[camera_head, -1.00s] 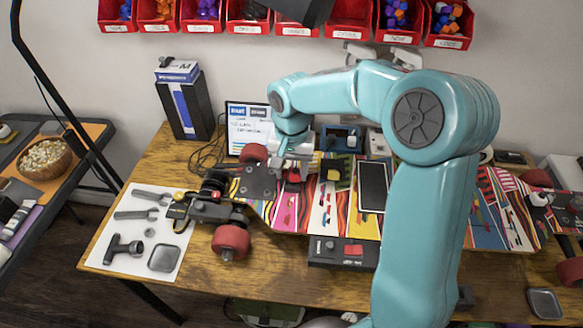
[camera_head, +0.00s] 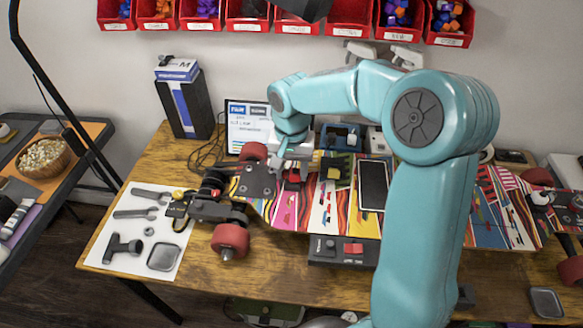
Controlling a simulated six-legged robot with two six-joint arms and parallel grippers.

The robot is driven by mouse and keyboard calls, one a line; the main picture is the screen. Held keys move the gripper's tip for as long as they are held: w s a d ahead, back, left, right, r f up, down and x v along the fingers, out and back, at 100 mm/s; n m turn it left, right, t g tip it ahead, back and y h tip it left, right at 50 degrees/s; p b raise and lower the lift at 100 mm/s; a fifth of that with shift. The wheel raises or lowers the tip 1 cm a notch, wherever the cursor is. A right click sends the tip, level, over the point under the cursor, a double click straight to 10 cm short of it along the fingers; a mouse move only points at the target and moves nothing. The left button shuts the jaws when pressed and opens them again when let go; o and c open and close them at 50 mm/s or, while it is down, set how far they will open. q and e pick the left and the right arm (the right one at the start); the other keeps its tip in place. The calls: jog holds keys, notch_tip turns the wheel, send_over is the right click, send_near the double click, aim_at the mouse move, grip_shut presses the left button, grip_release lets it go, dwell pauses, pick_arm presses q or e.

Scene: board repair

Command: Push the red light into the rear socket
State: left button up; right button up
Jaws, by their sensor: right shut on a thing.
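The skateboard (camera_head: 313,212) lies upside down across the wooden table, with its colourful underside up. My right gripper (camera_head: 281,167) is over the left part of the board, beside the dark truck base plate. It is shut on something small. A red piece (camera_head: 293,177), which looks like the red light, shows at its fingertips, close to the board. The fingers and arm hide part of it. The rear socket cannot be made out clearly under the gripper. My left gripper is not in view.
A black phone-like slab (camera_head: 373,186) lies on the board. A control box (camera_head: 342,251) with a red switch sits in front of it. A white mat (camera_head: 138,239) with tools is at left. A screen (camera_head: 249,128) stands behind. The front table is mostly clear.

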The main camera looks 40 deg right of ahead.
aim_at(292, 174)
jog(key=shift+f, duration=0.2)
jog(key=o, duration=1.4)
jog(key=shift+o, duration=0.2)
jog(key=shift+r, duration=0.15)
notch_tip(292, 174, up, 9)
jog(key=p, duration=0.6)
jog(key=shift+p, duration=0.4)
dwell(0.3)
jog(key=shift+s, duration=0.1)
